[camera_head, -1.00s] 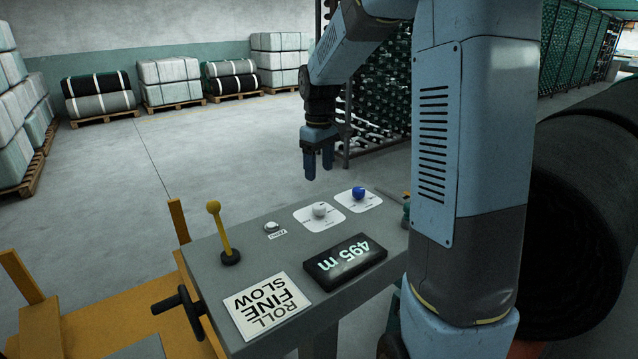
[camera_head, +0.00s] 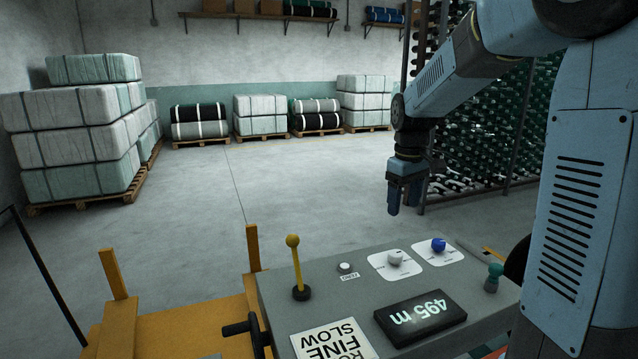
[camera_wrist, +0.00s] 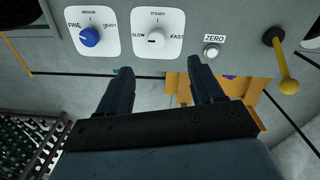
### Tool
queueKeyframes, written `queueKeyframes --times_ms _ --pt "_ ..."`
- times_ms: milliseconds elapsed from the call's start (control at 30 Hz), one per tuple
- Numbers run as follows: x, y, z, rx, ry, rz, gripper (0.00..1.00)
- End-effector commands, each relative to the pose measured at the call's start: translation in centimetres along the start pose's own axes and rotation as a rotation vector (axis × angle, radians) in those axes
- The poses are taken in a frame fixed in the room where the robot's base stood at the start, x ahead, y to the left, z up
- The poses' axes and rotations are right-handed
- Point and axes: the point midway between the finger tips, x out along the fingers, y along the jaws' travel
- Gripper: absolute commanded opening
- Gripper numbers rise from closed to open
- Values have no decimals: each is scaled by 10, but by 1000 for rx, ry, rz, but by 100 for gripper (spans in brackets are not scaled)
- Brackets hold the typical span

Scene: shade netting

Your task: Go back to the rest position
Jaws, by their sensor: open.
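My gripper (camera_head: 406,196) hangs open and empty, fingers pointing down, above and beyond the far edge of the grey control panel (camera_head: 330,268). In the wrist view the open fingers (camera_wrist: 155,88) show apart with nothing between them. The panel carries a blue knob (camera_head: 438,245), a white knob (camera_head: 395,257), a white button labelled ZERO (camera_head: 345,267) and a yellow-knobbed lever (camera_head: 297,268). In the wrist view the blue knob (camera_wrist: 90,37) points toward FINE and the white knob (camera_wrist: 156,40) toward SLOW.
A small green-topped knob (camera_head: 493,277) stands at the panel's right end. A yellow frame (camera_head: 180,318) lies left of the panel. Wrapped bales (camera_head: 85,130) stand on pallets at the back left. A rack of green rolls (camera_head: 485,140) stands behind my arm. The middle floor is clear.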

Motion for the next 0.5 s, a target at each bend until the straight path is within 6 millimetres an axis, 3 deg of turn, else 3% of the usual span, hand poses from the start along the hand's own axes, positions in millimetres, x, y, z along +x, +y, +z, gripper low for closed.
queueKeyframes --times_ms 200,500 --pt "-33 -30 42 103 68 62 67" --pt "-60 -68 101 249 179 114 67"
